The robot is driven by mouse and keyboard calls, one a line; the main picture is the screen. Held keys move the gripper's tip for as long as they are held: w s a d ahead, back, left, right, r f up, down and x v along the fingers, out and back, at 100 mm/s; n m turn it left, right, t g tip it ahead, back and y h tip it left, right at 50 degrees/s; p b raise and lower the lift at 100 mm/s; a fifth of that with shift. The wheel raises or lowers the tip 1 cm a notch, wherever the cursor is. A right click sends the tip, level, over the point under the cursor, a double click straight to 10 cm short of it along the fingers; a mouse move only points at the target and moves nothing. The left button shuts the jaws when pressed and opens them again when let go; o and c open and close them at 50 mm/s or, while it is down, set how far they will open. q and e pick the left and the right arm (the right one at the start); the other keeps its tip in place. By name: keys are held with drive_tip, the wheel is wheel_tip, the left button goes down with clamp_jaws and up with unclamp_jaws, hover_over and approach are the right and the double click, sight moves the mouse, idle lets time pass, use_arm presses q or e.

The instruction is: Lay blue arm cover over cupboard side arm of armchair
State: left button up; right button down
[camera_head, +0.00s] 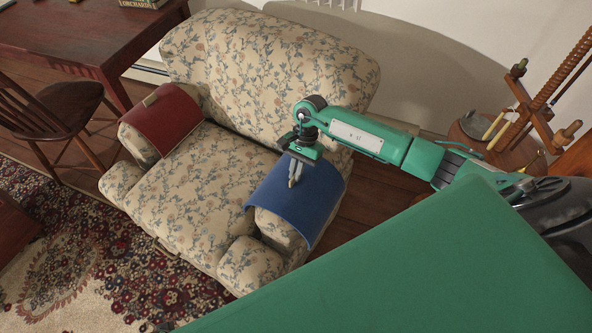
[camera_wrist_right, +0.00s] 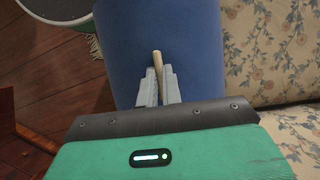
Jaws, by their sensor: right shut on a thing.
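The floral armchair (camera_head: 185,185) has a curved blue arm cover (camera_head: 320,185) arched over its right-hand arm (camera_head: 276,230) in the head view. The cover also shows in the right wrist view (camera_wrist_right: 200,45). I cannot tell whether it rests fully on the arm or is held slightly above it. My right gripper (camera_head: 294,182) points down at the cover's top and is shut on its small wooden handle (camera_wrist_right: 157,62). The left-hand arm bears a red cover (camera_head: 165,122) with a similar handle (camera_head: 152,98). My left gripper is not in view.
A wooden desk (camera_head: 75,35) and a spindle chair (camera_head: 45,105) stand at the left. A round side table (camera_head: 470,145) with a wooden screw press (camera_head: 540,95) stands at the right. A patterned rug (camera_head: 120,260) covers the floor in front.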

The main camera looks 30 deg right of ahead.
drive_tip(key=c, duration=1.5)
unclamp_jaws()
drive_tip(key=shift+r, duration=0.1)
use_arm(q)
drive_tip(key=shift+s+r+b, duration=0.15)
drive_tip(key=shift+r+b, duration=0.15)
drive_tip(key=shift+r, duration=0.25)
use_arm(e)
drive_tip(key=v, duration=1.3)
drive_tip(key=shift+r, duration=0.35)
